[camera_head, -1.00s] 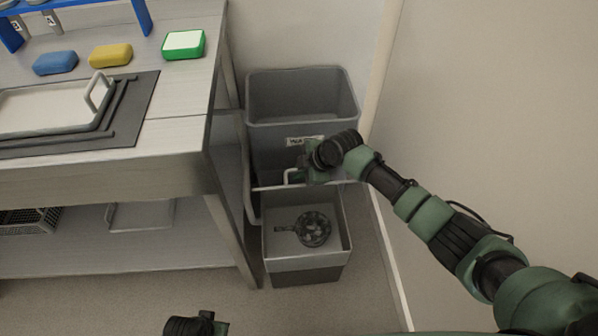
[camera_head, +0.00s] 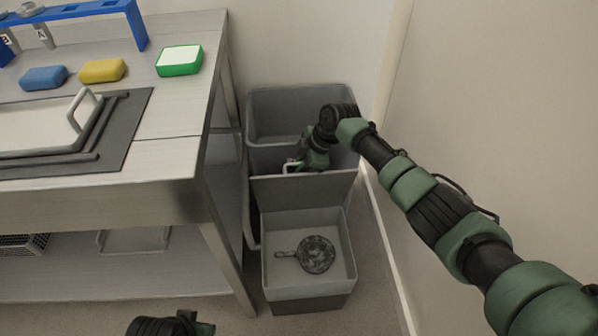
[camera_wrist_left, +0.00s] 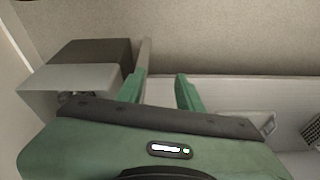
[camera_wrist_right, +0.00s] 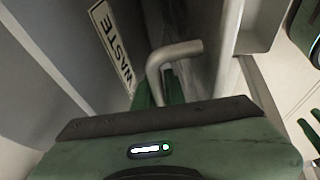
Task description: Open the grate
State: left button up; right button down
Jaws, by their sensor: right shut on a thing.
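The tall grey waste bin (camera_head: 285,108) stands against the wall beside the table. A flat grey panel (camera_head: 290,193), which seems to be the grate, stands upright across its front. My right gripper (camera_head: 302,164) reaches down at the bin's front and is shut on a pale bent handle (camera_head: 291,166). In the right wrist view the handle (camera_wrist_right: 172,54) passes between the green fingers, next to the WASTE label (camera_wrist_right: 110,42). How the handle joins the panel is hidden. My left gripper (camera_wrist_left: 161,90) is open and empty, low at the bottom of the head view (camera_head: 190,322).
An open grey box (camera_head: 308,291) stands in front of the bin, with a dark round pan (camera_head: 316,254) in it. The steel table (camera_head: 165,160) is close on the left, with a tray (camera_head: 40,125) on top. A wall (camera_head: 500,110) is close on the right.

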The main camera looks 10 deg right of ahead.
dwell(0.3)
jog(key=c, duration=1.8)
grip_release()
jog(key=shift+o, duration=0.2)
